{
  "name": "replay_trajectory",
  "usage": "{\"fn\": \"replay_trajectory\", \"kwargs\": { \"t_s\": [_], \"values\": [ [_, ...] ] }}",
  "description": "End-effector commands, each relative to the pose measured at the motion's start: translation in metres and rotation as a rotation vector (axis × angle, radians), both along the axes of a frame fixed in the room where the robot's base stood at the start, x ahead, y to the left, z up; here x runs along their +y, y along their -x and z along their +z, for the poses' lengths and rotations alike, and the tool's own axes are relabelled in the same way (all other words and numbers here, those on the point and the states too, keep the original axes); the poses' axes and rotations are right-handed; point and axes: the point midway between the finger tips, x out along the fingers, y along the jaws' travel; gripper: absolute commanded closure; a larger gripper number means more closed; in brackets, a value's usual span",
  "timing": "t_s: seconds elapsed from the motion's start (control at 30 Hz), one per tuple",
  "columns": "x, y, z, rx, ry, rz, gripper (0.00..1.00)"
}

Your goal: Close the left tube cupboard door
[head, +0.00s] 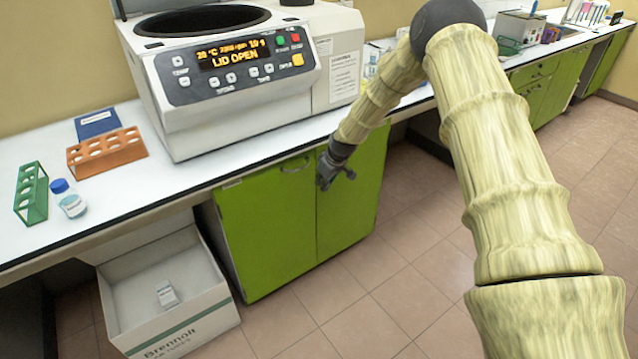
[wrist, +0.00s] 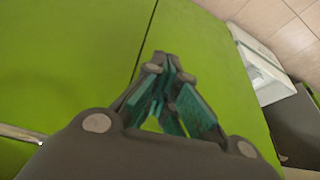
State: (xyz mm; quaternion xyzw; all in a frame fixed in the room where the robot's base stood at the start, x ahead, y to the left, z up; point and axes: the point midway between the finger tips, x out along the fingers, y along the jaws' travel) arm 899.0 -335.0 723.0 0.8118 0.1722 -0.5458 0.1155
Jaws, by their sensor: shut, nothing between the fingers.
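The left green cupboard door (head: 265,235) is under the bench, with a curved metal handle (head: 295,166) near its top. It looks about flush with the right green door (head: 347,215), with a thin dark seam between them. My gripper (head: 323,184) is in front of the doors near the upper part of this seam. In the wrist view my gripper (wrist: 164,62) is shut and empty, its fingertips close to the seam; contact cannot be told. There the left door (wrist: 205,60) is on the right side, and the right door (wrist: 70,60) is on the left.
An open white box (head: 165,290) stands on the floor left of the cupboard. A centrifuge (head: 225,75) showing "LID OPEN" stands on the bench above. Tube racks (head: 107,152) and a blue-capped bottle (head: 68,199) are at the bench's left. The tiled floor (head: 400,270) in front is clear.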

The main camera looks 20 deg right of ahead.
Motion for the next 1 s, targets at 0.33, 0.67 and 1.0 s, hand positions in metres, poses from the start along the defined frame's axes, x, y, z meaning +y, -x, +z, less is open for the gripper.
{"fn": "replay_trajectory", "kwargs": {
  "t_s": [0.33,0.67,1.0],
  "values": [
    [-0.004,0.019,0.040,0.004,0.000,0.002,1.00],
    [-0.006,0.031,0.069,0.007,0.001,0.004,1.00],
    [-0.003,0.039,0.066,0.015,0.000,-0.001,1.00]
  ]
}}
